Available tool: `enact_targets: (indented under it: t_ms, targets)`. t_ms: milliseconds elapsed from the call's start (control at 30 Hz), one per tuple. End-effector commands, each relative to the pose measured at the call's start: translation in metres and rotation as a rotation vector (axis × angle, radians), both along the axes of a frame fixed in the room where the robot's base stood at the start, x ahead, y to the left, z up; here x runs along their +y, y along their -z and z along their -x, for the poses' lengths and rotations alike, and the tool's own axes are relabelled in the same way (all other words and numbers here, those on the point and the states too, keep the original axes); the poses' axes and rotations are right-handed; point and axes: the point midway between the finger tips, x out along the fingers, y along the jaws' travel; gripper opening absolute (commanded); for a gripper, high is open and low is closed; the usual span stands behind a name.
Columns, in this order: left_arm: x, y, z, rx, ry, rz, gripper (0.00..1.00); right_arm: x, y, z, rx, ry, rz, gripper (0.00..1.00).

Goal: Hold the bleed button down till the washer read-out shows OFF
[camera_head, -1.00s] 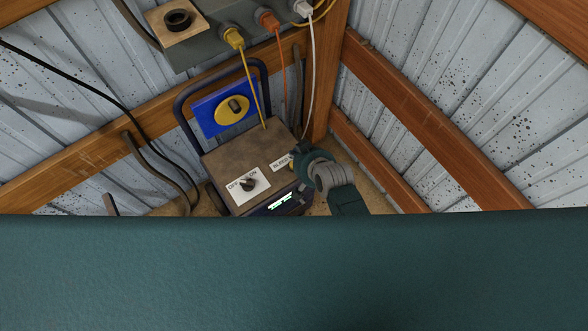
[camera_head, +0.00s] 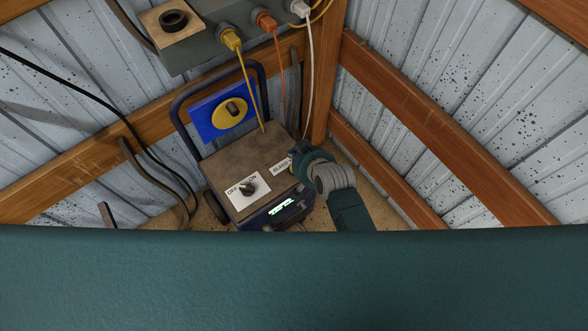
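The washer (camera_head: 228,160) is a box with a brown top, standing low in the corner of the shed. Its top has an OFF/ON knob (camera_head: 247,188) and a label (camera_head: 281,168) that seems to read BLEED. The read-out (camera_head: 281,207) on its front is lit green, but its text is too small to read. My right gripper (camera_head: 298,158) is at the washer's right edge, beside the label. Its fingers are small and partly hidden, so I cannot tell whether they are open. The bleed button does not show clearly; my gripper may cover it. My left gripper is out of view.
A blue panel with a yellow disc and dark knob (camera_head: 233,108) stands behind the washer top, within a dark handle frame. Yellow, orange and white plugs (camera_head: 266,21) hang cords close behind. Wooden rails and metal walls close in the corner. My teal body fills the bottom.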

Motion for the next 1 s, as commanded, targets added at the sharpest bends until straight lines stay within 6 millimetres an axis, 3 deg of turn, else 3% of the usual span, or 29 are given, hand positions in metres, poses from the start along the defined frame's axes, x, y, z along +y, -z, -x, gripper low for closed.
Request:
enact_targets:
  t_ms: [33, 233, 500, 1000]
  targets:
    - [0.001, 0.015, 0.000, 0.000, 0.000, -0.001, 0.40, 0.000, 0.015, 0.000, 0.000, 0.000, 0.000, 0.00]
    - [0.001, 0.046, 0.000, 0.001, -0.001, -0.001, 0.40, 0.000, 0.043, 0.000, -0.001, 0.000, 0.000, 0.00]
    - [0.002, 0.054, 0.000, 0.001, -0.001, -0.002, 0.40, 0.000, 0.061, 0.000, 0.000, 0.000, 0.000, 0.00]
    - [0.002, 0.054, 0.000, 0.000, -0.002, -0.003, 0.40, 0.000, 0.061, 0.000, 0.000, 0.000, 0.000, 0.00]
